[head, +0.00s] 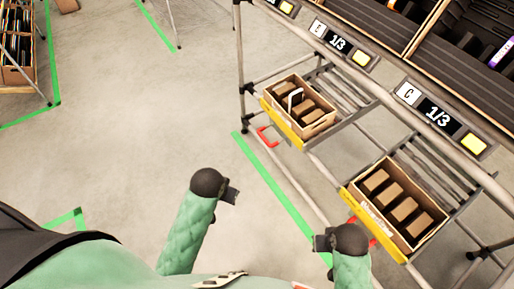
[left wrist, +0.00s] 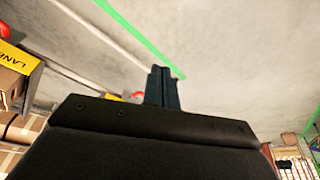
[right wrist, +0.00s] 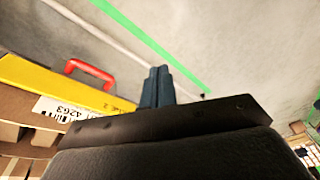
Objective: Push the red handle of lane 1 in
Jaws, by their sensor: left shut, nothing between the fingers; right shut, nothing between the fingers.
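Two cartons with yellow front strips sit on the sloped rack. A red handle (head: 267,136) is below the far carton (head: 302,112). Another red handle (head: 373,241) is below the near carton (head: 398,205), partly hidden by my right gripper. The head view does not show clearly which lane is 1. My left gripper (head: 233,196) is shut and empty, left of the rack and apart from both handles. My right gripper (head: 321,241) is shut and empty, left of the near handle. The right wrist view shows a red handle (right wrist: 90,72) beside a yellow strip (right wrist: 50,88) apparently reading 2.
Rack posts and rails (head: 241,60) stand at the right, with display signs B and C above. A green floor line (head: 275,190) runs along the rack. Open grey floor lies to the left. Another shelf is at the far left.

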